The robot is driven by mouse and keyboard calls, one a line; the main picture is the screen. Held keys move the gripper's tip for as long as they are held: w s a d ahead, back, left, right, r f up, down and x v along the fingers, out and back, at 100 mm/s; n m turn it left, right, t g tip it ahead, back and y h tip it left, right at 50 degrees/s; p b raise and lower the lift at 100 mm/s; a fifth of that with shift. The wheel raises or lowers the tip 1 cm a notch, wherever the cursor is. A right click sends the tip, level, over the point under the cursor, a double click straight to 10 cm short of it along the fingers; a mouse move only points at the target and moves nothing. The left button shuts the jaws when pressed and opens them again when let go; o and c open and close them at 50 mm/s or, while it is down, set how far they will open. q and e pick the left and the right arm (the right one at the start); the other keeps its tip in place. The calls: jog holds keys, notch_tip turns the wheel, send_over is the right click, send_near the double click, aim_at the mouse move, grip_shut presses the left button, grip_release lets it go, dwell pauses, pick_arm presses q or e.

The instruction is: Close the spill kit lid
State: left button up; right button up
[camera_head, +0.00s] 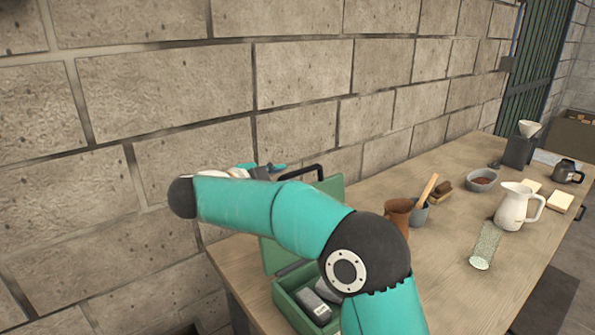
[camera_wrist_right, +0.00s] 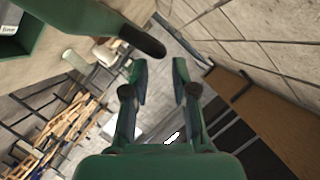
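The spill kit (camera_head: 287,289) is a green box at the near left part of the wooden table, holding a dark item with a pale label. Its green lid (camera_head: 332,188) stands raised at the back, with a black handle (camera_head: 318,168) on top. My teal right arm hides part of box and lid. My right gripper (camera_head: 264,171) is behind the lid's upper left, near the wall. In the right wrist view its fingers (camera_wrist_right: 160,78) are spread and empty, with the handle (camera_wrist_right: 143,42) and lid (camera_wrist_right: 88,35) apart from them. My left gripper is not in view.
The table (camera_head: 440,270) also carries a brown cup (camera_head: 398,211), a grey cup with a wooden tool (camera_head: 419,214), a glass (camera_head: 485,248), a white pitcher (camera_head: 514,206) and a bowl (camera_head: 482,180). A block wall (camera_head: 190,90) runs close behind.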

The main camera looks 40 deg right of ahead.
aim_at(292, 175)
jog(key=p+x, duration=0.1)
jog(key=x, duration=0.6)
jog(key=shift+d+f, duration=0.1)
jog(key=shift+d, duration=0.1)
jog(key=shift+c, duration=0.4)
grip_shut()
